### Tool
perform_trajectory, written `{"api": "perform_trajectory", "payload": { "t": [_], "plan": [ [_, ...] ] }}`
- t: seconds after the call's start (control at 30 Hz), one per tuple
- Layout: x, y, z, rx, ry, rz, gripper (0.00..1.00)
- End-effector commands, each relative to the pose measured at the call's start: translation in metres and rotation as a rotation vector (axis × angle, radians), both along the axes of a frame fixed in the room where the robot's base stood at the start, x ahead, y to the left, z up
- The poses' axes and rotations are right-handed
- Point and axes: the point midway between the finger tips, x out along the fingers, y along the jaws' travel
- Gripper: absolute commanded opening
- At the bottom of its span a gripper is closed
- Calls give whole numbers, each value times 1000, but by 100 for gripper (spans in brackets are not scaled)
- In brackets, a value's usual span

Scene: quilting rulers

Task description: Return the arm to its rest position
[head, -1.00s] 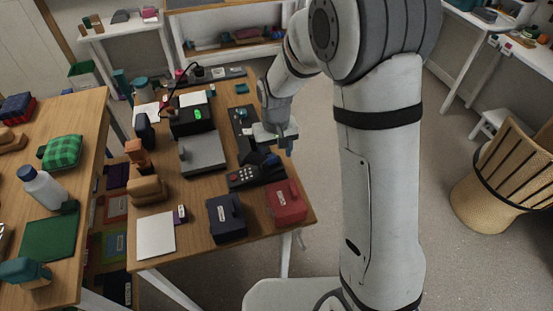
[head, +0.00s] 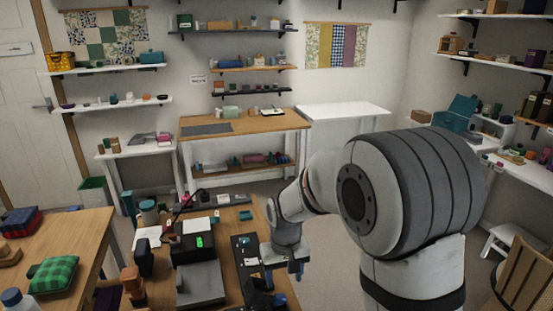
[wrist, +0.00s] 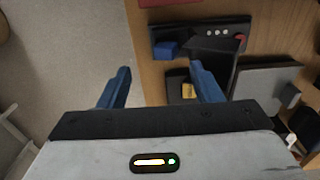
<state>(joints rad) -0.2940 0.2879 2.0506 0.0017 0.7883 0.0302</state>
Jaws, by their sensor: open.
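My gripper (wrist: 160,88) is open in the wrist view. Its two blue fingers are spread, with nothing between them but the grey floor and the wooden table's edge below. In the head view my gripper (head: 284,268) hangs at the end of my bent arm, over the right side of the wooden table (head: 228,217). A dark tray or panel (head: 246,262) lies just left of it. The wrist view shows a black box with several light buttons and a red one (wrist: 202,35), with a blue block (wrist: 167,50) at its edge. The gripper appears above these, apart from them.
A grey flat box (head: 200,287) and a black device with a green light (head: 195,246) stand on the table left of my gripper. Another table with a green plaid cushion (head: 54,275) is at far left. A workbench (head: 255,122) stands at the back. Floor is open right of the table.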

Motion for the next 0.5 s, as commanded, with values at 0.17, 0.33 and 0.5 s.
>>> {"api": "perform_trajectory", "payload": {
  "t": [0.17, 0.33, 0.5],
  "plan": [
    [-31, -38, 46, 14, -55, -59, 59],
    [-75, -74, 81, 22, -111, -123, 59],
    [-123, -103, 104, 26, -165, -186, 59]
  ]
}}
